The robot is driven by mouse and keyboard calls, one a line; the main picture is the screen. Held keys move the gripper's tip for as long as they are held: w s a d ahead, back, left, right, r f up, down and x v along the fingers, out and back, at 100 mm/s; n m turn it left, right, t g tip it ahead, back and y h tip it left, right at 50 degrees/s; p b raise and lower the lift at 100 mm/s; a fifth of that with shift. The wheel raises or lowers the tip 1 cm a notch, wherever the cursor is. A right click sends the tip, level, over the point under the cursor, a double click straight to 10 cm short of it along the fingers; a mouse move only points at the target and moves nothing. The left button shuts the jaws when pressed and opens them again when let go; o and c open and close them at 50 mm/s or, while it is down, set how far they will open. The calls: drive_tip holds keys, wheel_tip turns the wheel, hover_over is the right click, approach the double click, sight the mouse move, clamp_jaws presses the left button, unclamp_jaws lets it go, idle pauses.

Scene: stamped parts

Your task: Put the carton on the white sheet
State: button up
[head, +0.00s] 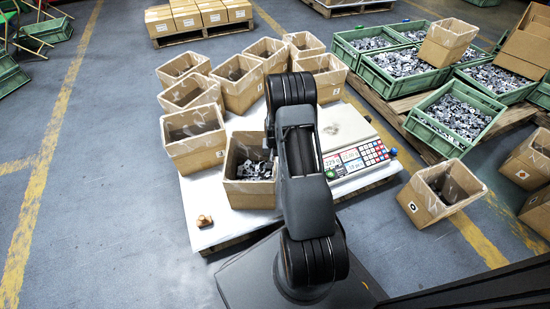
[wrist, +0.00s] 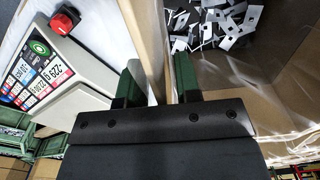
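The carton (head: 249,194) is an open brown box with grey metal parts inside. It stands upright at the front of the white sheet (head: 198,190), left of my arm. My gripper (wrist: 160,80) points down at the carton's rim; in the head view my arm hides it. In the wrist view its two green fingers straddle one carton wall (wrist: 147,35), with a narrow dark gap beside the right finger. The fingers look open. The metal parts (wrist: 215,22) show inside the carton. White sheet surface (wrist: 100,28) shows outside the wall.
A scale (head: 345,130) with a keypad stands right of my arm; its panel (wrist: 35,72) is close by in the wrist view. Several open cartons (head: 195,140) crowd behind and left. A small brown block (head: 204,220) lies at the front left. Another carton (head: 425,205) is on the floor right.

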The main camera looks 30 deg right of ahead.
wheel_tip(320, 180, up, 12)
drive_tip(key=p, duration=0.5)
drive_tip(key=s+a+r+n+t, duration=0.15)
drive_tip(key=s+a+r, duration=0.25)
drive_tip(key=a+r, duration=0.45)
drive_tip(key=s+a+r+n, duration=0.3)
drive_tip(key=s+a+r, duration=0.25)
drive_tip(key=r, duration=0.55)
drive_tip(key=s+a+r+n+t, duration=0.1)
drive_tip(key=s+a+r+n, duration=0.1)
drive_tip(key=s+a, duration=0.3)
drive_tip(key=s+r, duration=0.1)
drive_tip(key=s, duration=0.2)
drive_tip(key=shift+a+r, duration=0.15)
drive_tip(key=shift+w+r, duration=0.1)
drive_tip(key=shift+r, duration=0.05)
